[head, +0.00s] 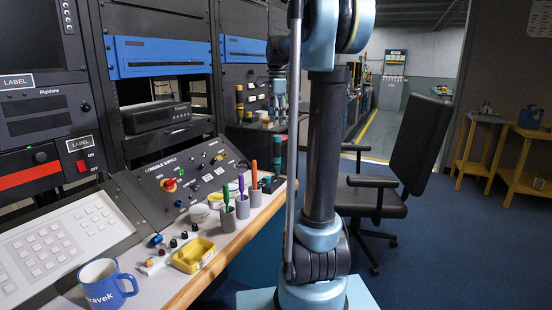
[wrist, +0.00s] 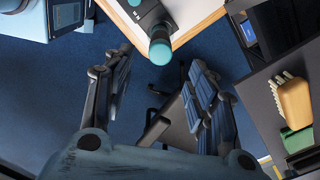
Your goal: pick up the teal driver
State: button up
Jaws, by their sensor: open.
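My gripper (wrist: 156,66) is open and empty in the wrist view, its two dark fingers apart. Between and beyond the fingertips stands a dark, teal-ended piece (wrist: 160,45) by the wooden desk edge; it may be the teal driver, though I cannot tell for certain. A dark upright shape with teal (head: 277,142) shows in the head view beside my arm, partly unclear. Three other drivers stand in grey cups: green (head: 225,195), purple (head: 241,186) and orange (head: 254,175).
The desk's wooden front edge (head: 222,262) runs beside the cups. A yellow tray (head: 194,255) and blue mug (head: 103,285) stand nearer. The console panel (head: 190,175) rises behind. A black chair (head: 385,190) stands right of my arm, with open blue floor beyond.

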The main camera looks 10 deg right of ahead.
aim_at(277, 154)
notch_tip(277, 154, down, 16)
jog(key=shift+w+r, duration=0.1)
dwell(0.6)
grip_shut()
